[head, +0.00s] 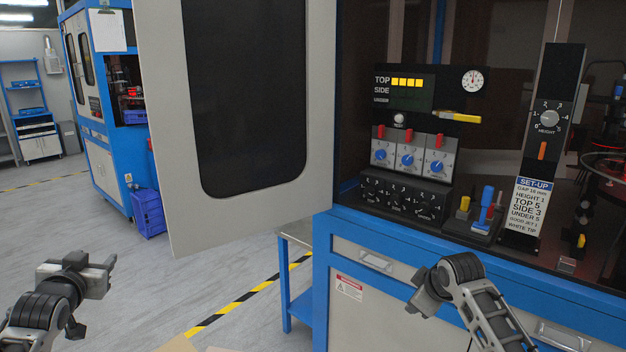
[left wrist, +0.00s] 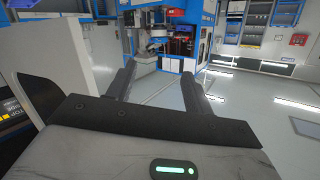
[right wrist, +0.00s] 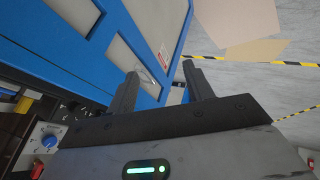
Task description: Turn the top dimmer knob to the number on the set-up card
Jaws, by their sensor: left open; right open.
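Three grey dimmer panels with blue knobs stand in a row inside the open cabinet: left knob (head: 382,155), middle knob (head: 407,160), right knob (head: 437,166). Their labels and pointer numbers are too small to read, so I cannot tell which is top. One blue knob (right wrist: 48,142) shows in the right wrist view. The white set-up card (head: 526,206) reads TOP 5, SIDE 3, UNDER 5. My left gripper (head: 108,274) is open and empty, far left of the cabinet. My right gripper (right wrist: 162,72) is open and empty, low in front of the cabinet, apart from the knobs.
A display (head: 411,92) shows yellow bars beside TOP. A block of black dials (head: 403,198) sits below the dimmers. A height knob (head: 549,119) is on a black post at right. The open cabinet door (head: 320,130) stands left of the opening. Floor at left is clear.

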